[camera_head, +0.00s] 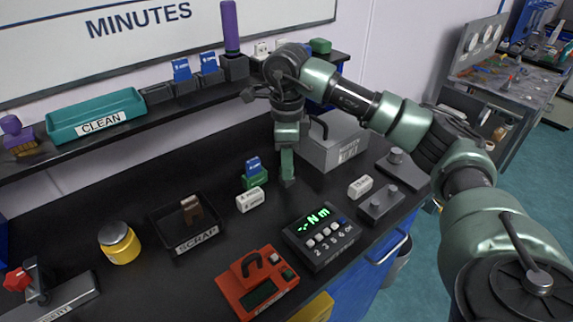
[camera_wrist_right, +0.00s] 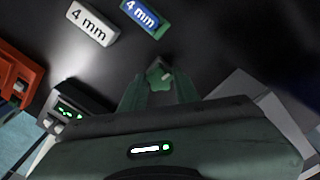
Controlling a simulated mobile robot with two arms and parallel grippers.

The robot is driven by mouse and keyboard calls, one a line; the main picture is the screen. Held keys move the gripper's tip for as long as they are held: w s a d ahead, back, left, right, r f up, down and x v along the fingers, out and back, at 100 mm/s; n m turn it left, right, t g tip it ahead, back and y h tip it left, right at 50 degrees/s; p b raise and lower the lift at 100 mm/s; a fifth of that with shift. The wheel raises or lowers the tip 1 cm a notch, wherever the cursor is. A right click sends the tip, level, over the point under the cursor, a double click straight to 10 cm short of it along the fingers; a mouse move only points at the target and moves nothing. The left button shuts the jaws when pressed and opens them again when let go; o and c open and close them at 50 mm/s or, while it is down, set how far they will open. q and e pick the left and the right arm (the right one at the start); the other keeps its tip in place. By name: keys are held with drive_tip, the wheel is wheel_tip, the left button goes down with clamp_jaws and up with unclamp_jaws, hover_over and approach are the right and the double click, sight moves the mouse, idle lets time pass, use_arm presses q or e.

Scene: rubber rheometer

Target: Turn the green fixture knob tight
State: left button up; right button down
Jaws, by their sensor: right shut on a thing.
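The green star-shaped knob (camera_wrist_right: 156,77) is between the fingertips of my right gripper (camera_wrist_right: 160,88) in the right wrist view, with a light mark on its top. My right gripper (camera_head: 287,178) points straight down at the bench in the head view and is shut on the knob. There the fingers hide the knob. A small part of a dark fixture shows around the knob in the wrist view. My left gripper is not in view.
A green holder with a blue 4 mm card (camera_head: 254,172) and a white 4 mm block (camera_head: 250,200) stand left of the gripper. A torque readout (camera_head: 321,236) is in front, a grey box (camera_head: 335,142) behind right. A scrap tray (camera_head: 165,212) lies further left.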

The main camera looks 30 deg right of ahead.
drive_tip(key=m, duration=0.4)
drive_tip(key=shift+m+p, duration=0.3)
drive_tip(key=c, duration=1.2)
unclamp_jaws()
drive_tip(key=n, duration=0.3)
drive_tip(key=shift+b, duration=0.3)
drive_tip(key=n, duration=0.5)
drive_tip(key=shift+n+b, duration=0.3)
drive_tip(key=shift+n, duration=0.1)
drive_tip(key=n, duration=0.4)
drive_tip(key=shift+n, duration=0.3)
drive_tip(key=n+b, duration=0.1)
drive_tip(key=n, duration=0.4)
